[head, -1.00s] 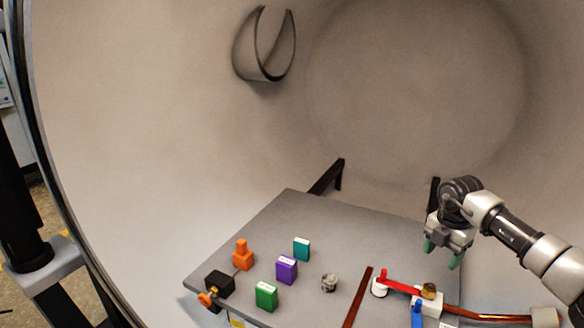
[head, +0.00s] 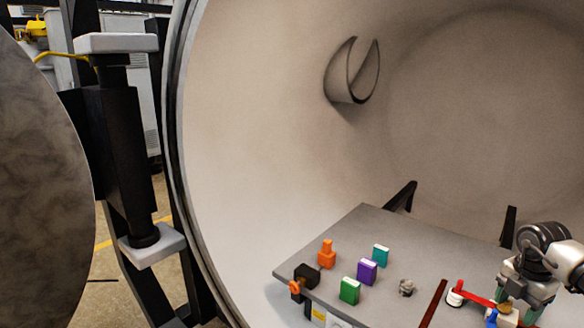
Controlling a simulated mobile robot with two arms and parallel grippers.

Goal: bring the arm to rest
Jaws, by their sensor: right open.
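My right gripper (head: 517,306) is at the lower right of the head view, pointing down with its green-tipped fingers apart. Nothing shows between them. It is over the right part of the grey plate (head: 372,222), in front of the red-handled valve (head: 470,294) and the blue-handled valve (head: 491,318), which it partly hides. I cannot tell whether it touches them. My right arm comes in from the right edge. My left gripper is not in view.
The plate lies inside the round furnace chamber. It carries an orange piece (head: 326,255), a black valve (head: 304,277), green (head: 349,291), purple (head: 367,272) and teal (head: 380,255) blocks and a grey knob (head: 406,287). A curved metal piece (head: 343,87) is on the wall. The open door (head: 40,190) stands left.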

